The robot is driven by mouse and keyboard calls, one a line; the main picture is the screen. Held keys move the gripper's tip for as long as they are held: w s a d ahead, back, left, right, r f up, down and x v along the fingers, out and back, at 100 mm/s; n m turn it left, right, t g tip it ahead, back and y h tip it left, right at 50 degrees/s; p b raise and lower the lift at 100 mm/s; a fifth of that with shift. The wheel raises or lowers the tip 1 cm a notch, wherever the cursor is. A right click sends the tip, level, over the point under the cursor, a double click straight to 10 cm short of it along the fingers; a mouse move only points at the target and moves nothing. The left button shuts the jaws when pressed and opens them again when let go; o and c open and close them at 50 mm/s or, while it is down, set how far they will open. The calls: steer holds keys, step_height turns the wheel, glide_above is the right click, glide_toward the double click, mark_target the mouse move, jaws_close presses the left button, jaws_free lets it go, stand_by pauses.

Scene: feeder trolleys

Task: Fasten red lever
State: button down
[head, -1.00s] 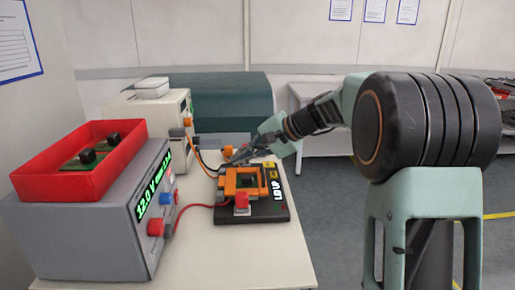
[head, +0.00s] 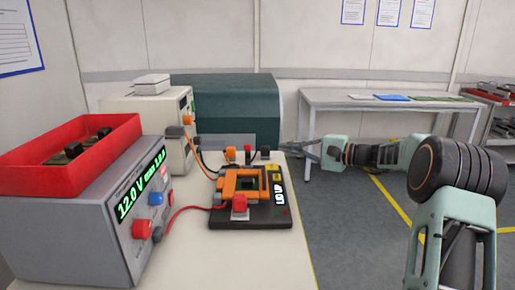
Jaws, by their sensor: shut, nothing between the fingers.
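A black test fixture (head: 282,213) with an orange frame (head: 230,184) stands on the pale bench. Its display (head: 278,193) reads "LID UP". A red block-like handle (head: 239,203) sits at the front of the frame and looks like the red lever; whether it is latched I cannot tell. My gripper (head: 300,149) is to the right of and behind the fixture, beyond the bench edge in the picture. It is shut and empty, apart from the red handle.
A grey power supply (head: 80,235) with a red tray (head: 110,165) on top stands at the left, a red cable running to the fixture. A white instrument (head: 145,112) and green case (head: 235,105) stand behind. Floor at the right is clear up to a grey table (head: 345,104).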

mark_target(248, 154)
steer(key=b+x, duration=0.1)
steer(key=x, duration=0.9)
steer(key=shift+a+f, duration=0.1)
steer(key=shift+a, duration=0.15)
steer(key=s, duration=0.1)
steer(key=s+b, duration=0.1)
steer(key=shift+s+r, duration=0.4)
steer(key=shift+s+a+r, duration=0.1)
steer(key=shift+s+a, duration=0.1)
steer(key=shift+s, duration=0.4)
steer(key=shift+b, duration=0.7)
